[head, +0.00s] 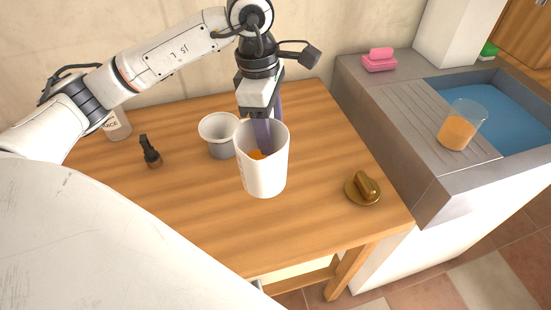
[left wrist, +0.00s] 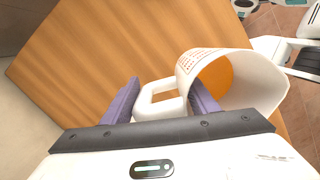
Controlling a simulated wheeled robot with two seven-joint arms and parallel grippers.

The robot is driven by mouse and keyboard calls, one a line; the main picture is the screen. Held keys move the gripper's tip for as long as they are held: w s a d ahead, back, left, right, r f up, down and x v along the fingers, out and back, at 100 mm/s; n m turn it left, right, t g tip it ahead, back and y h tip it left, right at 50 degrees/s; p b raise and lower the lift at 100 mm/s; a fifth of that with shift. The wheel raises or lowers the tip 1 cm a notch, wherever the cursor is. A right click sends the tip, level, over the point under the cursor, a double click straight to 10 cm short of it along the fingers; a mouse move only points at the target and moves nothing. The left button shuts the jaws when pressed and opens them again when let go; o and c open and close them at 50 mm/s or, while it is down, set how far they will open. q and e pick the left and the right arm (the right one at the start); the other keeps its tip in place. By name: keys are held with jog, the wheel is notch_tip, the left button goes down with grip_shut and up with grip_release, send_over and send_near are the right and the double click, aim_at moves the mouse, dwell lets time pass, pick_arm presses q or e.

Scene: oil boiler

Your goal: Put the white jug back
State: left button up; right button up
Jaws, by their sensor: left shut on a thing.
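The white jug (head: 263,172) hangs over the middle of the wooden table in the head view, roughly upright, with something orange inside. My left gripper (head: 262,132) comes down at the jug's far side. In the left wrist view the jug (left wrist: 245,92) shows its wide mouth and orange inside (left wrist: 214,82), and its handle (left wrist: 160,100) is between the purple fingers of my left gripper (left wrist: 160,103). The gripper is shut on the handle. My right gripper is in neither view.
A grey-white pot (head: 219,136) stands just left of the jug. A dark small bottle (head: 150,152), a labelled bottle (head: 118,125) and a brass lidded thing (head: 364,189) are on the table (head: 320,130). A glass of orange liquid (head: 460,128) stands beside the sink (head: 515,115).

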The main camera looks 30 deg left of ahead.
pick_arm(q)
jog(key=shift+f, duration=3.05)
jog(key=shift+f, duration=0.15)
jog(key=o, duration=1.6)
jog(key=r, duration=0.4)
jog(key=a+r, duration=0.1)
jog(key=r, duration=0.7)
jog(key=shift+s+a+r, duration=0.1)
jog(key=shift+s+a, duration=0.1)
jog(key=shift+s, duration=0.05)
